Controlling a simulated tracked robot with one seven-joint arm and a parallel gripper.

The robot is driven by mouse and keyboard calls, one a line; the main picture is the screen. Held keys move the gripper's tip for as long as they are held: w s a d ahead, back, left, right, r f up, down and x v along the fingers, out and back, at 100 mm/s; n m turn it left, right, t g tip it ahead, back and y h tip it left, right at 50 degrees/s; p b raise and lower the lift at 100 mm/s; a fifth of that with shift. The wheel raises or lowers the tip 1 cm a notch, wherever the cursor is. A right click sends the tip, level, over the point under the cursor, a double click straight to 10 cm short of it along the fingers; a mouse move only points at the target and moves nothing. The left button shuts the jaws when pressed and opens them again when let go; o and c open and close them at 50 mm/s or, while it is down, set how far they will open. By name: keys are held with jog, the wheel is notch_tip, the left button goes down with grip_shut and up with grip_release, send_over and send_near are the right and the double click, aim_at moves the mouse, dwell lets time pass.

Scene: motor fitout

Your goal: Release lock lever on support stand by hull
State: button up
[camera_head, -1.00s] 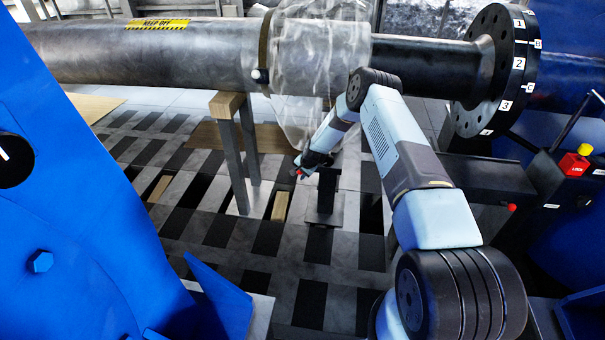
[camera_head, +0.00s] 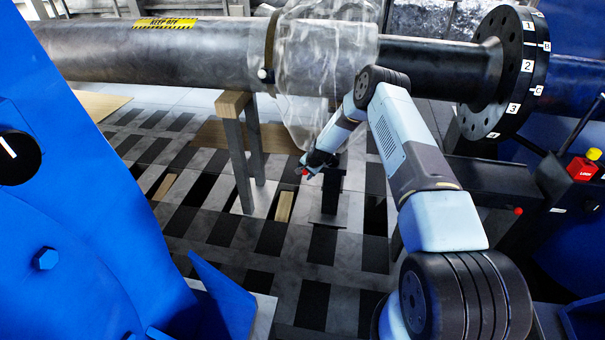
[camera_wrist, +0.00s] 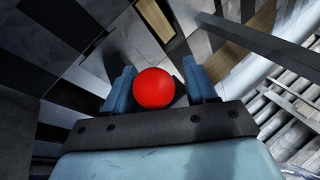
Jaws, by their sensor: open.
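The lock lever's red ball knob (camera_wrist: 154,87) sits between the two blue fingers of my gripper (camera_wrist: 160,86) in the wrist view. The fingers are open, with a small gap on either side of the ball. The lever's rod is hidden behind the knob. In the head view my gripper (camera_head: 310,166) is low beneath the pipe, at the left side of the dark support stand (camera_head: 330,198). The small red knob (camera_head: 304,172) shows at its fingertips. The stand's top is partly hidden by my arm.
A long grey pipe (camera_head: 180,52) with clear wrapping (camera_head: 322,60) runs overhead to a black numbered flange (camera_head: 500,70). A wooden-topped trestle (camera_head: 233,103) stands left of my gripper. Blue hull parts (camera_head: 90,220) fill the left. A red-and-yellow lock button (camera_head: 582,168) is at the right.

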jog(key=v, duration=1.2)
jog(key=shift+r, duration=0.35)
jog(key=shift+s+d, duration=0.1)
jog(key=shift+s, duration=0.1)
